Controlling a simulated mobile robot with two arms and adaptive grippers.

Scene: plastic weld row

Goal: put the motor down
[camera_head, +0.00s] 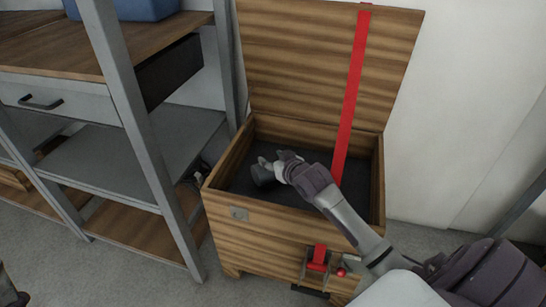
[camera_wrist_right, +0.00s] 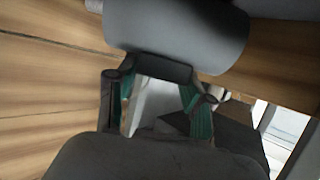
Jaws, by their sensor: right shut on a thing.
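The motor (camera_head: 262,174) is a dark grey rounded body inside the open wooden chest (camera_head: 255,250), towards its left side. In the right wrist view a smooth grey cylinder, the motor (camera_wrist_right: 180,38), fills the upper middle. My right gripper (camera_head: 275,168) reaches into the chest from the front right and is shut on the motor. Its green-sided fingers (camera_wrist_right: 163,80) meet the motor's lower edge in the wrist view. I cannot tell whether the motor touches the chest's floor.
The chest's lid (camera_head: 300,65) stands open at the back, with a red strap (camera_head: 350,100) hanging down into the chest. A red latch (camera_head: 318,258) is on the front wall. A metal-framed shelf unit (camera_head: 150,150) stands close on the left. The dark chest floor looks otherwise clear.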

